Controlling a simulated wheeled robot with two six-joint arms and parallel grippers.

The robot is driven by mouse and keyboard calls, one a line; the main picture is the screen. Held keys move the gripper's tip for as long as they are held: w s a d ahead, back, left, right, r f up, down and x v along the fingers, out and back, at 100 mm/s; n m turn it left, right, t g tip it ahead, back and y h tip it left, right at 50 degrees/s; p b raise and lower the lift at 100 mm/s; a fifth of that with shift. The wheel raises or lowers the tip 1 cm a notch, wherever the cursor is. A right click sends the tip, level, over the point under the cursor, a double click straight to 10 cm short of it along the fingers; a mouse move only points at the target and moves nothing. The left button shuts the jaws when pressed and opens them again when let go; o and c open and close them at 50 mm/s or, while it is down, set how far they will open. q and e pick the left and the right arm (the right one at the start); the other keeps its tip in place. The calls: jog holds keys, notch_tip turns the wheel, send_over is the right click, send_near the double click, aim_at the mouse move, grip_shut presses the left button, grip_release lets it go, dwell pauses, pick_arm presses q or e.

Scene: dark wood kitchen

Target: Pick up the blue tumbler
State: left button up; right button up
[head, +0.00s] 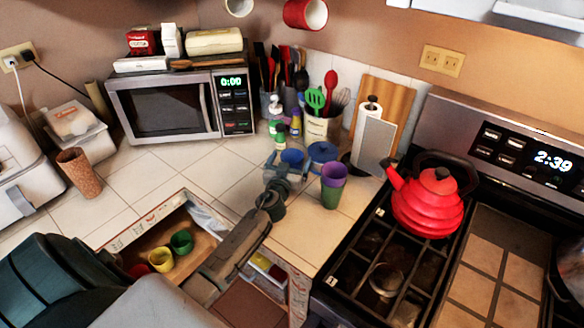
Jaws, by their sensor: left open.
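A purple-blue tumbler (334,170) sits on or in a green tumbler (331,195) on the tiled counter, left of the stove. My right gripper is not in view.
A red kettle (428,205) stands on the stove at right.

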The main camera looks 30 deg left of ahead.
pick_arm(q)
jog(key=shift+w+a, duration=0.1)
jog(key=shift+w, duration=0.3)
jog(key=shift+s, duration=0.1)
jog(key=c, duration=1.3)
